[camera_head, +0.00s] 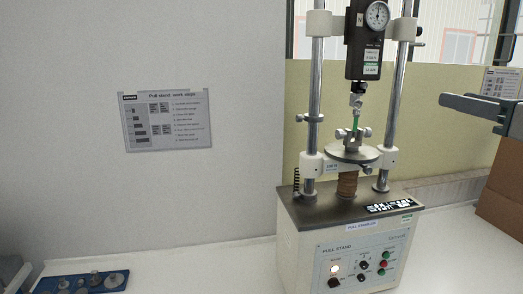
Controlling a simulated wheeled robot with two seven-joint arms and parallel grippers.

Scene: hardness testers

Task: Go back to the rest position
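My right gripper (462,101) comes in from the right edge at mid-height, in front of the wall and right of the pull stand (345,250). Its dark fingers look apart, with nothing between them. It is clear of the stand. A grey part at the lower left corner may belong to my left arm; its fingers cannot be made out. The stand has two steel columns, a force gauge (370,45) with a round dial, and a round plate (352,153) below. A small green piece (356,126) sits between the gauge's hook and the lower clamp.
A blue tray (62,275) with several metal weights lies at the lower left. A work-steps sheet (166,120) hangs on the wall. A cardboard box (503,190) stands at the right edge. The white bench (200,270) is clear between tray and stand.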

